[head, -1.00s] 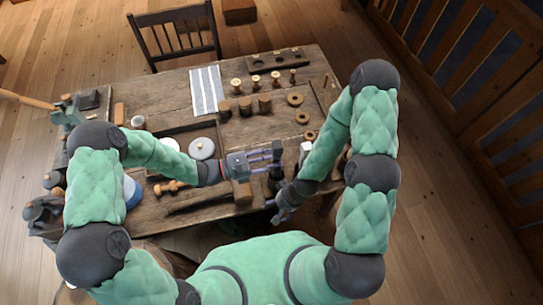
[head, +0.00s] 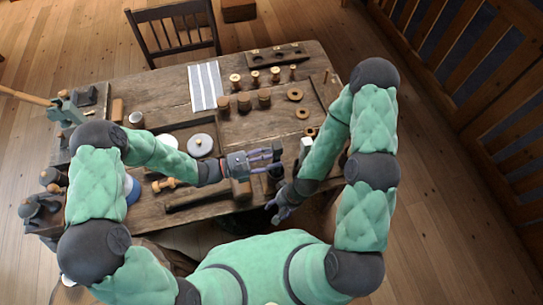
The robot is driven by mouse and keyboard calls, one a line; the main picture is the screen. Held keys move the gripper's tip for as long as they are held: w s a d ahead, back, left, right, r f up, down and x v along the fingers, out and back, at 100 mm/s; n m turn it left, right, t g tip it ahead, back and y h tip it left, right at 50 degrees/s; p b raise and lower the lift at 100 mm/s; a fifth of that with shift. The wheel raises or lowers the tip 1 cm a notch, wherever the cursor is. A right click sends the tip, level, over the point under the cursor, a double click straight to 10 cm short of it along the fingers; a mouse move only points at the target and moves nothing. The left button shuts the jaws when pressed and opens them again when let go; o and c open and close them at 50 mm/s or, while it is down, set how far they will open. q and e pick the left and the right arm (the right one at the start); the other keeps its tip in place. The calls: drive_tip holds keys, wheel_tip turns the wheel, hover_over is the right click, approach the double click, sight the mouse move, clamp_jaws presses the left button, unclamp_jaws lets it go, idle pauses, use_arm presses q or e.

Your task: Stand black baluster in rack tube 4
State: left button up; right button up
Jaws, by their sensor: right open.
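My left gripper (head: 268,160) reaches right over the front of the table, with its fingers at a dark, narrow piece (head: 277,150) that may be the black baluster. I cannot tell whether the fingers are closed on it or only beside it. My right gripper (head: 280,213) is open, low at the table's front edge, below and apart from the left one. A long dark rack with several round holes (head: 278,56) lies at the back of the table. I cannot read tube numbers on it.
Several light-topped spools (head: 255,77) stand before the rack, with wooden cylinders (head: 244,103) nearer me. Wooden rings (head: 295,95) lie to their right. The table middle is fairly clear.

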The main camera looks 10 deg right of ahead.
use_arm(q)
drive_tip(key=shift+o, duration=1.4)
use_arm(e)
drive_tip(key=shift+w, duration=0.25)
drive_tip(key=shift+w+d, duration=0.1)
use_arm(q)
drive_tip(key=a, duration=0.8)
drive_tip(key=shift+s, duration=0.2)
drive_tip(key=shift+r, duration=0.1)
